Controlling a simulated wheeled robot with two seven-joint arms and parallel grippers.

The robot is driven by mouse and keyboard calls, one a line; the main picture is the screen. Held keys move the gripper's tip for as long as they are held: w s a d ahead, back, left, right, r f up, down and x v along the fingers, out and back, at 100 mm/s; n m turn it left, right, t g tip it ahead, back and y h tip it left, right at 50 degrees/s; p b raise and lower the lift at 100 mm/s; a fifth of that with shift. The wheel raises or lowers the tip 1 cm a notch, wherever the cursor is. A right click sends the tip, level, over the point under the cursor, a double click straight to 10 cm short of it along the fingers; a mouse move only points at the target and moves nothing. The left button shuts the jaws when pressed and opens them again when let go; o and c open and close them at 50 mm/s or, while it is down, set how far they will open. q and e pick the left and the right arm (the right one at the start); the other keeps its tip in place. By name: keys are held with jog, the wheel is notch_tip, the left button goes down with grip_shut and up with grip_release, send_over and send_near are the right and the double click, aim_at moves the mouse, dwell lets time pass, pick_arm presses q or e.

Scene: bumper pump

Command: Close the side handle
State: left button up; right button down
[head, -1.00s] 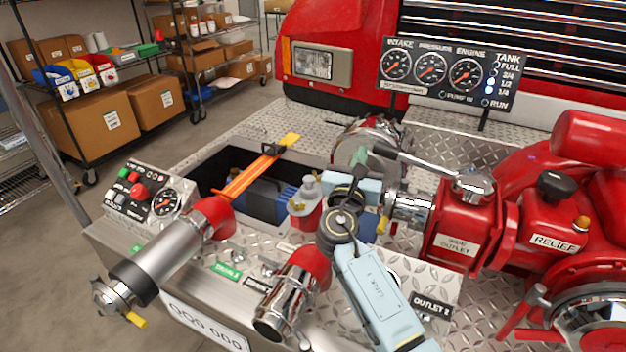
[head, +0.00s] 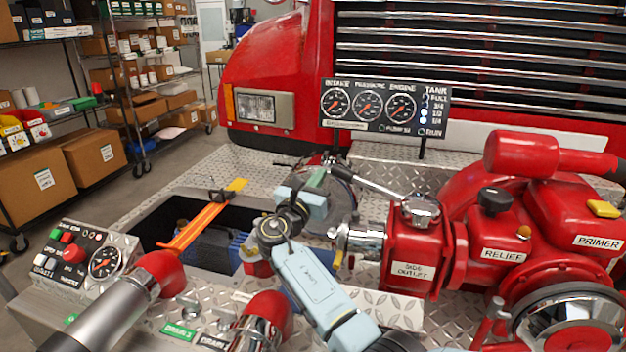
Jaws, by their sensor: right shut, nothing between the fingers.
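The side handle is a chrome lever with a dark grip (head: 358,177) on top of the red valve body labelled SIDE OUTLET (head: 412,270). It points to the back left from its chrome pivot (head: 420,208), over the diamond plate. My right gripper (head: 318,180), with a light blue body and green fingertips, is shut and empty beside the free end of the handle. I cannot tell whether the fingertips touch the handle. My left gripper is not in view.
A gauge panel (head: 385,106) stands behind the handle. The red pump with the RELIEF (head: 503,254) label fills the right. An open bin (head: 150,222) with an orange strap and a red nozzle (head: 265,318) lie to the left and front.

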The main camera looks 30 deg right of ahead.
jog(key=shift+s+d+f, duration=0.1)
jog(key=shift+d, duration=0.3)
